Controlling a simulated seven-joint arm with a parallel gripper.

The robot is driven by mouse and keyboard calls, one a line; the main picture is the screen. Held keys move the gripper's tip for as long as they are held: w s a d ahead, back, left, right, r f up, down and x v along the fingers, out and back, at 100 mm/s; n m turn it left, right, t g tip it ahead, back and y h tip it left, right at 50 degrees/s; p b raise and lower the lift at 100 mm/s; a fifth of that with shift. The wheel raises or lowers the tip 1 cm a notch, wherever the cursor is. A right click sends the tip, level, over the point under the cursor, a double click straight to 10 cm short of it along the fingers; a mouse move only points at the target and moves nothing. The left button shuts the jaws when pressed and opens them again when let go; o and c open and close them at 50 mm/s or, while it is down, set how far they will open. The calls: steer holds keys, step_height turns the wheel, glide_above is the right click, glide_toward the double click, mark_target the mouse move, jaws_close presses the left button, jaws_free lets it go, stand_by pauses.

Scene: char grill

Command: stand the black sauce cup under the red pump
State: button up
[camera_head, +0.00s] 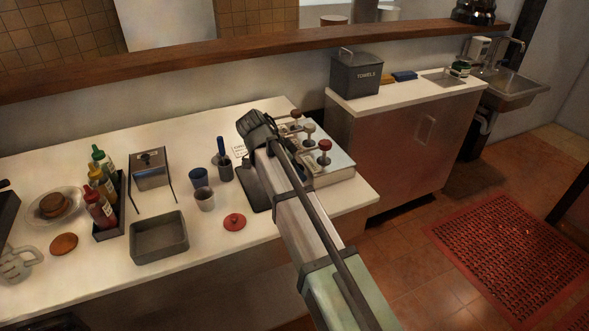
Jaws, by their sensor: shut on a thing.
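My gripper (258,125) is over the back of the white counter, just left of the pump station (338,172). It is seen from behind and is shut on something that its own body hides. I cannot make out a separate black sauce cup there. The pump station is a pale metal box with a row of pumps. The nearest pump has a red knob (324,146), the middle one a beige knob (309,129), and the far one a dark reddish knob (296,115). My arm covers the station's left side and the space under the spouts.
Left of my arm stand a blue cup (199,176), a grey cup (204,199), a dark cup (225,171) holding a blue-handled tool, and a red lid (234,222). Sauce bottles (100,208) and a grey tray (160,237) are farther left. A wooden ledge (250,45) runs behind.

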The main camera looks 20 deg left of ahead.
steer(key=o, duration=1)
steer(key=shift+f, duration=0.1)
steer(key=shift+o, duration=0.2)
steer(key=v, duration=1.2)
